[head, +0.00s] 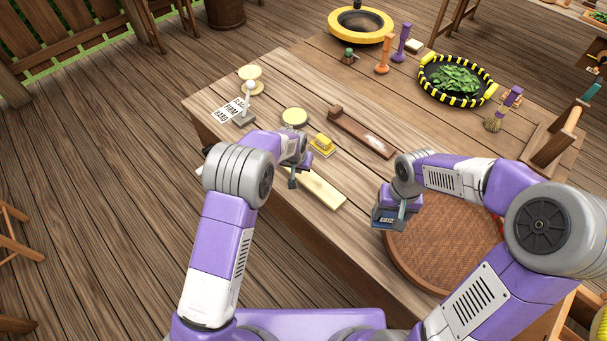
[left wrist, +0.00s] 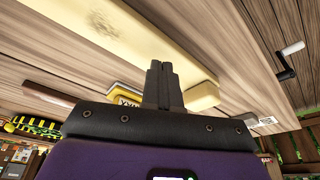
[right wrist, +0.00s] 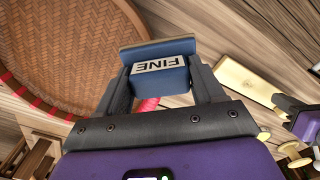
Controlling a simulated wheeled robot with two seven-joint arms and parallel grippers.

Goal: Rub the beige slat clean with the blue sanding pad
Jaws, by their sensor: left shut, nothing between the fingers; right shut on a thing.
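The beige slat (head: 324,190) lies on the table near its front edge. A dark smudge shows on it in the left wrist view, where the slat (left wrist: 150,45) spans the top. My left gripper (head: 292,184) is shut and empty at the slat's left end; I cannot tell whether it touches the slat. My right gripper (head: 388,222) is shut on the blue sanding pad (head: 384,215), right of the slat and apart from it. In the right wrist view the pad (right wrist: 158,50) sits between both fingers, labelled FINE, with the slat (right wrist: 245,80) beyond.
A yellow block (head: 322,143) and a dark brown wooden piece (head: 362,132) lie behind the slat. A round woven tray (head: 440,250) lies at the right. A small stand (head: 244,118) and labelled cards (head: 231,110) are at the left. Bare table lies between slat and tray.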

